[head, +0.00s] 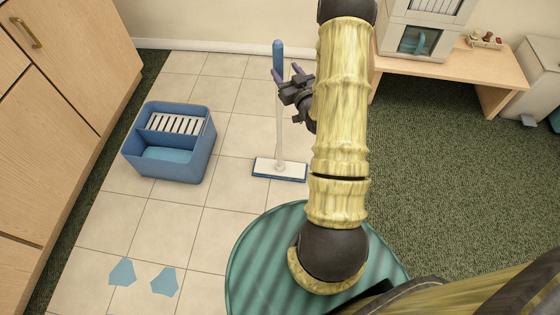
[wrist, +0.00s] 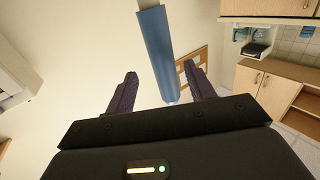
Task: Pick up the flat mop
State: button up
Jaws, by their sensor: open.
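The flat mop (head: 280,130) stands upright on the tiled floor in the head view. It has a blue grip at the top, a thin white pole and a white head with a blue pad. My gripper (head: 287,72) is open beside the lower part of the blue grip. In the wrist view the mop's blue grip (wrist: 157,45) runs between the two purple fingers of my gripper (wrist: 164,74), with gaps on both sides. I cannot tell how deep it is between them. My arm hides part of the floor to the right.
A blue two-part bucket (head: 169,165) with a white slatted wringer stands left of the mop. Two blue patches (head: 143,277) lie on the tiles at front left. Wooden cabinets (head: 70,90) line the left. A wooden bench (head: 450,68) stands at back right. Green carpet lies right.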

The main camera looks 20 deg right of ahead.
aim_at(281, 65)
jog(key=shift+w+a+r+b, duration=0.1)
jog(key=shift+w+r+b, duration=0.05)
jog(key=shift+w, duration=1.15)
jog(key=shift+w+a+r+b, duration=0.1)
jog(key=shift+w+b, duration=0.05)
jog(key=shift+w, duration=1.15)
jog(key=shift+d, duration=0.1)
grip_shut()
